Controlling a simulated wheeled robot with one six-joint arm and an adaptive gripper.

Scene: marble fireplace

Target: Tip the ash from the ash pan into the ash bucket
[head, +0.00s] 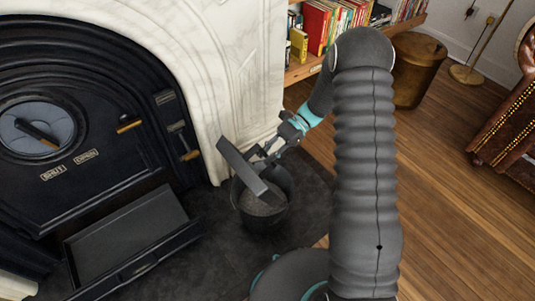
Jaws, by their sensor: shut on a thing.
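My gripper (262,157) is shut on the ash pan (240,165), a dark grey rectangular tray. The pan is steeply tilted over the ash bucket (267,224), with its lower end at the bucket's mouth. The bucket is dark and round and stands upright on the hearth beside the fireplace. Grey ash (259,207) shows inside the bucket below the pan. The inside of the pan is turned so that I cannot tell whether ash is left in it.
White marble (235,65) stands behind the bucket. A brass bin (417,75) and leather chair (512,125) are at right; floor between is clear.

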